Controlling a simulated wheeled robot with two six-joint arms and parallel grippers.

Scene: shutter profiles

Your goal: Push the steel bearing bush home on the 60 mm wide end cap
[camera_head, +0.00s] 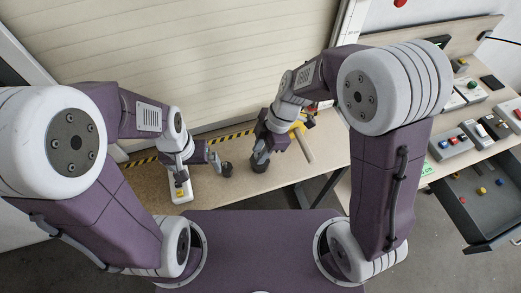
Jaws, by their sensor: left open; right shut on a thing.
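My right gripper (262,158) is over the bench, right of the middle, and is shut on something. A dark round piece (259,164) shows at its fingertips; I cannot tell whether it is the bush or an end cap. My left gripper (214,158) is open and points right. A small dark cylinder (227,169) stands on the bench just beyond its fingertips, apart from the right gripper. The steel bearing bush and the 60 mm wide end cap cannot be told apart for sure at this size.
The wooden bench (222,191) has a yellow-black striped back edge, with a slatted shutter (220,60) behind. A white and yellow device (181,188) lies at left. A yellow tool with a pale handle (302,142) lies right of my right gripper. Switch boxes (450,143) and an open drawer (480,205) are far right.

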